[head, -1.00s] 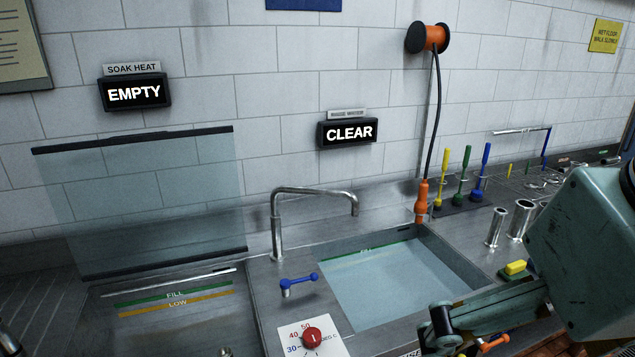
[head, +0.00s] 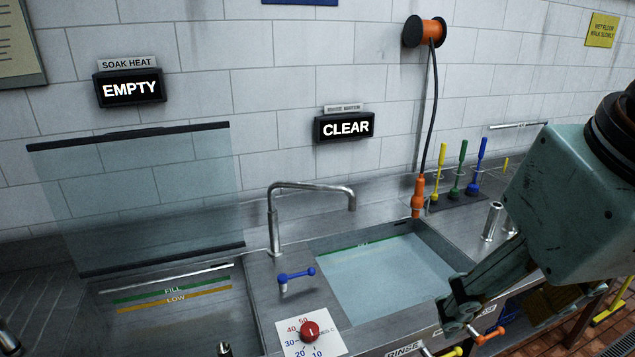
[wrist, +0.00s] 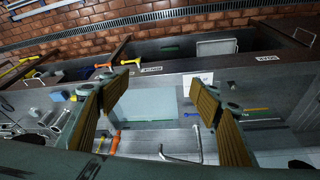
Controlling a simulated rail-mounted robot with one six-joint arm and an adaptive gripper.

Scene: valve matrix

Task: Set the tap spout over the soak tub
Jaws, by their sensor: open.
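The tap spout (head: 312,188) is a grey bent pipe. It rises from the ledge between the two tubs and its end points right, over the water-filled rinse tub (head: 380,275). The soak tub (head: 190,325) is at lower left, with green FILL and yellow LOW lines; its sign reads EMPTY. The spout also shows in the wrist view (wrist: 182,157), below and beyond the fingers. My gripper (wrist: 168,95) is open and empty, its two fingers wide apart. In the head view its near end (head: 460,308) is at the rinse tub's front right, apart from the spout.
A blue lever (head: 297,275) and a red dial (head: 310,331) sit on the ledge in front of the spout. A clear panel (head: 150,200) stands behind the soak tub. An orange hose nozzle (head: 418,195) and coloured brushes (head: 460,180) stand behind the rinse tub.

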